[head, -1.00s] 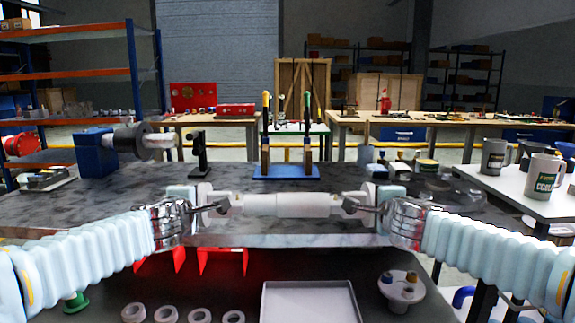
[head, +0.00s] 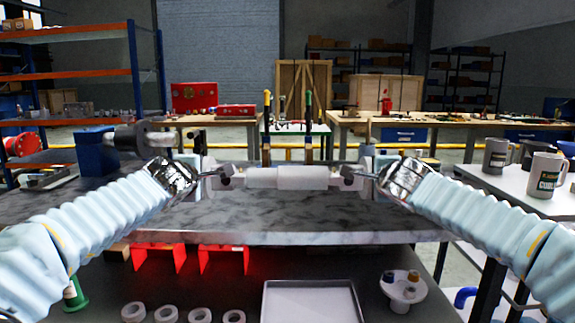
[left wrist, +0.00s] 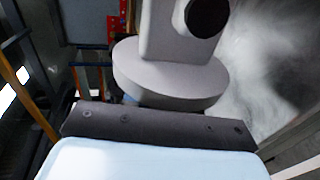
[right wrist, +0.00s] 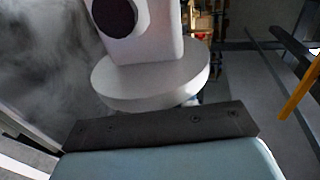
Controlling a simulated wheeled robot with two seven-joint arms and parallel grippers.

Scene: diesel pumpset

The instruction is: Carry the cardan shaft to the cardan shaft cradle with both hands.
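The cardan shaft (head: 290,178), pale grey with a thicker middle and jointed ends, is level above the grey stone-like bench top (head: 300,222). My left gripper (head: 222,173) is at its left end and my right gripper (head: 364,174) at its right end, both appearing shut on it. The end flanges show close up in the left wrist view (left wrist: 170,75) and the right wrist view (right wrist: 150,80); fingertips are hidden there. Two red stands (head: 160,255) (head: 222,260) are on the shelf below; I cannot tell whether they are the cradle.
A blue stand (head: 286,171) with upright tools is behind the shaft. A blue block (head: 97,155) with a dark machine part is at the back left. Mugs (head: 545,178) stand on a side table at right. A tray (head: 310,302) and white rings (head: 200,314) lie below. The bench front is clear.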

